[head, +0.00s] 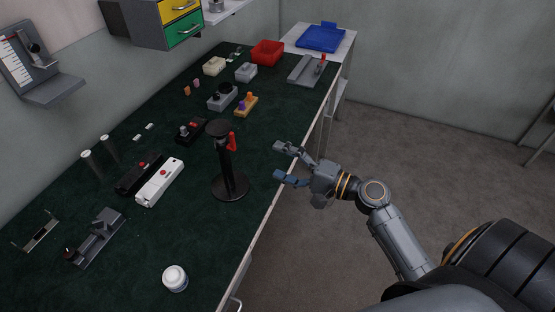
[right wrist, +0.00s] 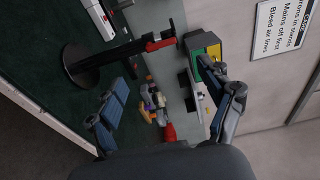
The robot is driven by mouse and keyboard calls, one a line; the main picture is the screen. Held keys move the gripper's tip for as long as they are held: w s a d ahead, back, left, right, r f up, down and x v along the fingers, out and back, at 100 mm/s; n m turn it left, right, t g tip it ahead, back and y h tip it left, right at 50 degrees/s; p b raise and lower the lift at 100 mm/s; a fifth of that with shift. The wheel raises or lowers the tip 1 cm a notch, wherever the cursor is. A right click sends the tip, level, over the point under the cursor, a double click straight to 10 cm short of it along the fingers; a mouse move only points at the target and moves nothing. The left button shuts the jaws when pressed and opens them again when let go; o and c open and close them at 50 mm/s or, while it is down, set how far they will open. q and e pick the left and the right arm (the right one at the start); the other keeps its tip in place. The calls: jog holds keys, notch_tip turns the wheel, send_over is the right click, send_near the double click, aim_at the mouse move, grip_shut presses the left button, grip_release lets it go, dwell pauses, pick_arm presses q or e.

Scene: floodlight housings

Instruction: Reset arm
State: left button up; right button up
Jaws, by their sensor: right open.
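My right gripper (head: 284,162) is open and empty in the head view. It is at the right edge of the green bench, to the right of a black stand with a red lever (head: 229,185) and apart from it. In the right wrist view the open fingers of the right gripper (right wrist: 168,108) show with nothing held between them. The black stand (right wrist: 100,58) lies sideways in that turned picture, beyond the fingers. My right arm reaches in from the lower right of the head view. My left gripper is not in view.
The green bench top (head: 130,240) carries a white power strip (head: 160,183), a white jar (head: 175,278), a grey fixture (head: 97,238) and several small parts. A red bin (head: 267,53) and a blue tray (head: 320,38) stand at the far end. The floor (head: 430,130) right of the bench is clear.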

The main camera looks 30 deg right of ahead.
jog(key=s+d+f+n+g+h+b, duration=0.1)
jog(key=s+f+g+h, duration=0.25)
jog(key=f, duration=1.45)
jog(key=s+d+f+n+g+h, duration=0.1)
jog(key=s+f+g+h, duration=0.25)
jog(key=f, duration=1.35)
jog(key=s+a+f+n+g+h+b, duration=0.1)
jog(key=s+a+f+n+g, duration=0.2)
jog(key=s+f, duration=1.1)
jog(key=s+f+n+g, duration=0.1)
jog(key=s+f+n, duration=0.2)
jog(key=s, duration=0.3)
jog(key=s+a+f+n+g+h, duration=0.1)
jog(key=s+f+n, duration=0.2)
jog(key=s, duration=0.4)
jog(key=s+a+f+n+g+b, duration=0.1)
jog(key=s+f+n+g, duration=0.1)
jog(key=s+f, duration=0.3)
jog(key=shift+s+n+h, duration=0.4)
jog(key=shift+s+n, duration=0.2)
jog(key=shift+s, duration=0.25)
